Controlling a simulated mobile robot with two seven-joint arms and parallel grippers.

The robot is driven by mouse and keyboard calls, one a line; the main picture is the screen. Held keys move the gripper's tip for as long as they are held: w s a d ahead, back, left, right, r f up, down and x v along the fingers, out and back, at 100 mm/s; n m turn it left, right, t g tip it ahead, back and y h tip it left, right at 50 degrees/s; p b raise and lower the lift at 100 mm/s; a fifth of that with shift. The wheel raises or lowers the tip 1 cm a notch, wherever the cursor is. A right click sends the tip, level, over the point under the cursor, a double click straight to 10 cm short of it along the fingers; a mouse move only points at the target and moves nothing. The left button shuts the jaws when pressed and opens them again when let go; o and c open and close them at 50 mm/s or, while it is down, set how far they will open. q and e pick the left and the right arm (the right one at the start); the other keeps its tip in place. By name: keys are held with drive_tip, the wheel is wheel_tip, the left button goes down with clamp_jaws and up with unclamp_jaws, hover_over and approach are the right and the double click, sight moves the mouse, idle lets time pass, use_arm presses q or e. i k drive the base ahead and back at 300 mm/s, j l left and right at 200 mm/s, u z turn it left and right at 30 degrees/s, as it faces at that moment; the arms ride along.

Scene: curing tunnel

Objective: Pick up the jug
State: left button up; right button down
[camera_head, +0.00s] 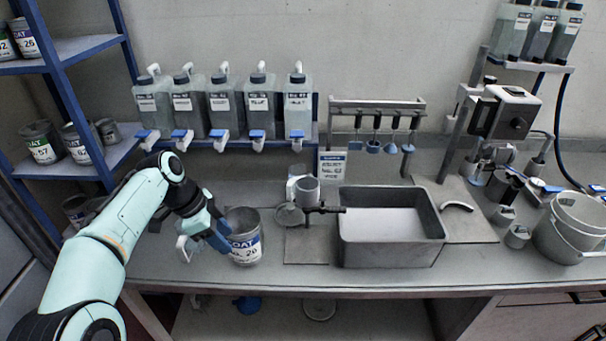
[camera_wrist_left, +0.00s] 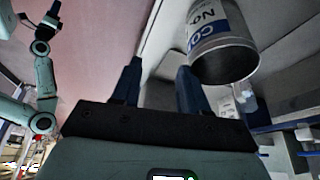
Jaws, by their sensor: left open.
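A grey open-topped metal can with a white and blue "COAT" label (camera_head: 245,238) stands on the bench near the front edge. I cannot tell whether this is the jug. My left gripper (camera_head: 219,236) is just left of it, blue fingers beside its wall. A pale curved handle-like piece (camera_head: 184,249) shows left of the gripper; what it belongs to is hidden. In the left wrist view my left gripper (camera_wrist_left: 160,88) is open and nothing shows between its fingers; the can (camera_wrist_left: 222,50) is beyond the right finger. My right gripper (camera_wrist_left: 48,22) shows small there.
A deep grey basin (camera_head: 392,255) stands right of the can, past a small stand with a grey cup (camera_head: 307,190). Several bottles line the back shelf (camera_head: 225,144). A blue shelving rack (camera_head: 88,50) is at left, a bucket (camera_head: 575,230) at right.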

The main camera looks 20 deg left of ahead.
sight(294, 172)
drive_tip(key=i, duration=1)
